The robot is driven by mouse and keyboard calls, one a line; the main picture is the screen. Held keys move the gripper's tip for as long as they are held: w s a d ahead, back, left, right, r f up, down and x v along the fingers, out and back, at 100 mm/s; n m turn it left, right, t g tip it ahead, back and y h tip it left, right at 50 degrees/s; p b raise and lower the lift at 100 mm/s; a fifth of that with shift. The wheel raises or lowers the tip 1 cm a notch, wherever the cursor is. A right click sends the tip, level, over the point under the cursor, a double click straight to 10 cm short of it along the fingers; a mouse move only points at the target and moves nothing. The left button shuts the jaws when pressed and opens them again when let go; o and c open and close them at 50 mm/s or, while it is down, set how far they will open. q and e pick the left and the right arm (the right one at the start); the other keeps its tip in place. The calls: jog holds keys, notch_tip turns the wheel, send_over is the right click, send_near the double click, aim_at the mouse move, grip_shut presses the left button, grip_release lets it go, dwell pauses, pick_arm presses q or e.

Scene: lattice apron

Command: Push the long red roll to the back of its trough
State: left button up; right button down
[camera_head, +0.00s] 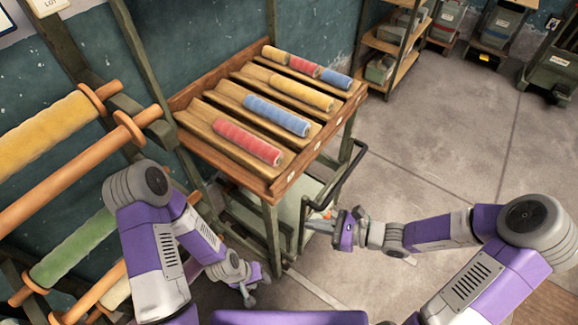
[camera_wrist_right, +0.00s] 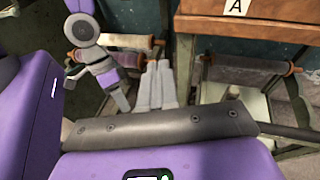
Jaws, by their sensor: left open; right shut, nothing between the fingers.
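The long red roll (camera_head: 248,142) lies in the leftmost trough (camera_head: 200,112) of the sloping wooden rack in the head view. It sits at the front end of that trough, with bare wood behind it. My left gripper (camera_head: 249,297) is open and empty, low in front of and left of the rack. My right gripper (camera_head: 320,219) is shut and empty, beside the rack's front right side, below the troughs and apart from the red roll. The right wrist view shows the rack's front edge (camera_wrist_right: 205,28) but no red roll.
A long blue roll (camera_head: 276,116), a long yellow roll (camera_head: 302,93) and shorter rolls lie in the other troughs. A wall rack with a big yellow roll (camera_head: 45,132) and a green roll (camera_head: 72,247) stands left. Open floor (camera_head: 430,130) lies right.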

jog(key=w+d+r+m+t, duration=0.4)
jog(key=w+r+t, duration=0.1)
jog(key=r, duration=0.1)
jog(key=b, duration=0.4)
send_near(280, 162)
jog(key=shift+t, duration=0.3)
jog(key=x, duration=0.7)
jog(key=shift+s+a+f, duration=0.1)
jog(key=shift+s, duration=0.15)
pick_arm(q)
notch_tip(280, 162, down, 4)
jog(key=shift+r, duration=0.1)
pick_arm(e)
jog(key=shift+w, duration=0.1)
